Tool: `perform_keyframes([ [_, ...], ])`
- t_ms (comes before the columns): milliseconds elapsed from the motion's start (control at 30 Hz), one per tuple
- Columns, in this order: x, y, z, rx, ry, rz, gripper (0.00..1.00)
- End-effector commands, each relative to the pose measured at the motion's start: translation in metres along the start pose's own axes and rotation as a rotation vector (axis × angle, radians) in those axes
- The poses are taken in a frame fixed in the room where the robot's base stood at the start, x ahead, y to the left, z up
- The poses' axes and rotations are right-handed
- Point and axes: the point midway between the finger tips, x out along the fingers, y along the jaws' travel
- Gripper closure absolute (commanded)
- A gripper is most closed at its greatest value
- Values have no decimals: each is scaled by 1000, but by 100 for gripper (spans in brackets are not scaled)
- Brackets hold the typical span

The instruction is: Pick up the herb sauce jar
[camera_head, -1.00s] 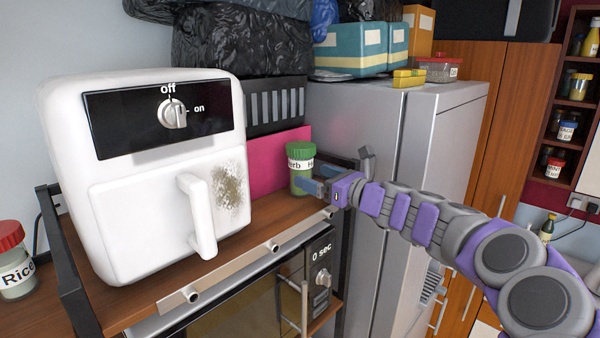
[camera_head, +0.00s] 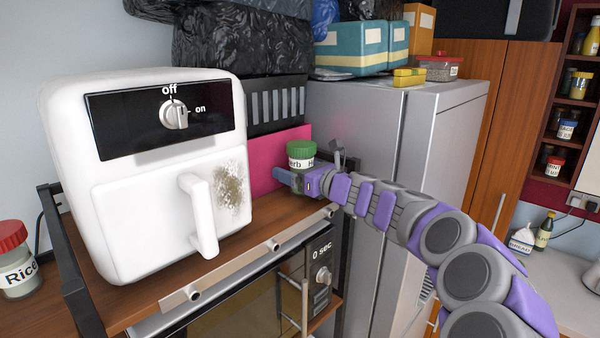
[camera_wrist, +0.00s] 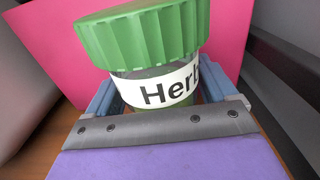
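The herb sauce jar (camera_head: 301,161) has a green ribbed lid and a white label reading "Herb". It stands upright on the wooden shelf beside the white appliance. In the wrist view the jar (camera_wrist: 168,88) fills the middle, close to the camera. My gripper (camera_head: 285,179) is at the jar, low on its body, and hides its lower part in the head view. In the wrist view the blue fingers of my gripper (camera_wrist: 165,98) lie on either side of the jar below the lid. They look open, with a small gap at the right side.
The white appliance (camera_head: 150,165) stands left of the jar on the wooden shelf (camera_head: 240,226). A pink panel (camera_head: 270,158) is behind the jar. The grey fridge (camera_head: 425,140) is to the right. An oven (camera_head: 250,310) is below the shelf.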

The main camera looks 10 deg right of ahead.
Motion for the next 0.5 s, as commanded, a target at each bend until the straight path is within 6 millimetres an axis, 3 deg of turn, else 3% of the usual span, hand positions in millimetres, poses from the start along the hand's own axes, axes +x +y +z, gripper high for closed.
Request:
perform_keyframes([
  [67,0,0,0,0,1,0,23],
  [500,0,0,0,0,0,0,65],
])
